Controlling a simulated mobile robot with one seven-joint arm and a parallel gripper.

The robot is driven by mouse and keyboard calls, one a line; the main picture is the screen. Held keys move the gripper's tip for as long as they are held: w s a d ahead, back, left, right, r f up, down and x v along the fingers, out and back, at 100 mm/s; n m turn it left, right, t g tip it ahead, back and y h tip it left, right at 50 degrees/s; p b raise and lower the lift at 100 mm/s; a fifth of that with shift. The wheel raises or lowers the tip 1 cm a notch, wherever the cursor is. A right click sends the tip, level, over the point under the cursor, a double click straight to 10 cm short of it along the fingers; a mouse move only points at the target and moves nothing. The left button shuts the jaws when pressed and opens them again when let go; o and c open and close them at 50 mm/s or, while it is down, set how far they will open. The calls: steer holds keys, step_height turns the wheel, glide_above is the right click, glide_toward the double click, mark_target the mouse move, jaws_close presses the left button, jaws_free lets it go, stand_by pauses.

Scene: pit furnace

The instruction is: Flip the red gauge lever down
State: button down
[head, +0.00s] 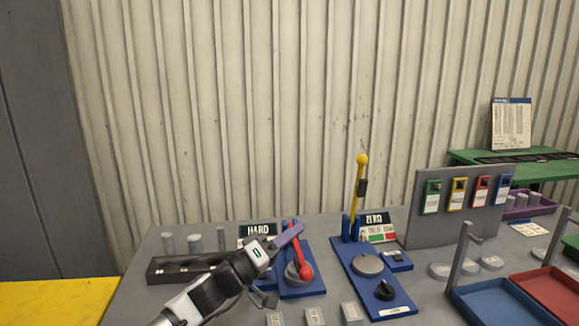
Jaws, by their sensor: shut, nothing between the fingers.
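The red gauge lever (301,256) is down. It runs from the bracket at the back of its blue base (303,291) towards the front, and its red ball end hangs low over the base, by a grey round disc (292,271). The HARD sign (258,229) stands behind and left of it. My gripper (292,234) reaches in from the lower left and is shut and empty. Its purple-grey fingers are close to the rear part of the lever in the picture; I cannot tell whether they touch. My arm hides part of the base's left side.
A second blue base (377,289) to the right has an upright yellow lever (359,185) and a ZERO sign (374,218). A dark block (170,270) and grey cylinders are at left. A grey panel (418,231) with coloured tags and blue (497,301) and red trays are at right.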

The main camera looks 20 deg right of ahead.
steer(key=shift+s+f, duration=0.1)
steer(key=shift+f, duration=0.15)
steer(key=shift+r, duration=0.15)
stand_by(0.4)
